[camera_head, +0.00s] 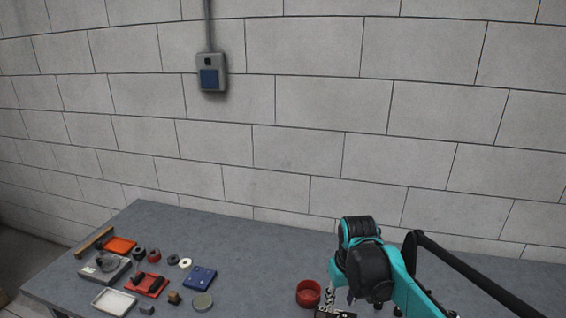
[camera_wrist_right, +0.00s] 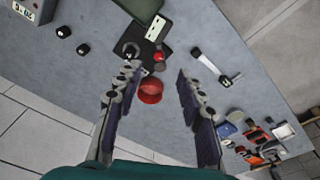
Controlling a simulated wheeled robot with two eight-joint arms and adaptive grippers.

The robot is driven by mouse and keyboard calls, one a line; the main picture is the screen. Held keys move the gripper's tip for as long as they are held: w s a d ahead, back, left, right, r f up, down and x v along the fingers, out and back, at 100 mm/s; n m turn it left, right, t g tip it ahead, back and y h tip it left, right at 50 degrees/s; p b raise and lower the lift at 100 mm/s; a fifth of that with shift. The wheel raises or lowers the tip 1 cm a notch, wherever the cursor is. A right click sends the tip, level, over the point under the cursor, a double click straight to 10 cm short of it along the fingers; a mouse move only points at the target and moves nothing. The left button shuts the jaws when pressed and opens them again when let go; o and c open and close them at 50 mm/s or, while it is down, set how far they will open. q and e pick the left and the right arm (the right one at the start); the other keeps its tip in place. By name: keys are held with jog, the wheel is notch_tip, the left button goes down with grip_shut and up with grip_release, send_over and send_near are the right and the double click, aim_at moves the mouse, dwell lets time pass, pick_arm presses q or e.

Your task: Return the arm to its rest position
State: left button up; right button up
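My right arm comes in from the right in the head view, and its right gripper (camera_head: 330,298) hangs over the grey table (camera_head: 245,240), partly cut off by the bottom edge. In the right wrist view the right gripper (camera_wrist_right: 158,70) has its two fingers spread apart, with nothing held between them. A red round cup (camera_head: 308,292) stands on the table just left of the gripper in the head view. The red cup (camera_wrist_right: 151,90) shows between the fingers in the wrist view, beyond them on the table. My left gripper is in neither view.
On the table's left are a blue box (camera_head: 200,276), a red tray (camera_head: 146,285), a white tray (camera_head: 114,301), an orange dish (camera_head: 120,245) and several small parts. A block wall with a grey switch box (camera_head: 211,73) stands behind. The wrist view shows a white-handled tool (camera_wrist_right: 210,62).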

jog(key=s+d+f+m+t, duration=0.1)
jog(key=s+f+t, duration=0.1)
jog(key=s, duration=0.6)
jog(key=s+d+f+m+t+b, duration=0.1)
jog(key=s+f+t, duration=0.1)
jog(key=s, duration=0.6)
jog(key=shift+s+t, duration=0.15)
jog(key=shift+t, duration=0.65)
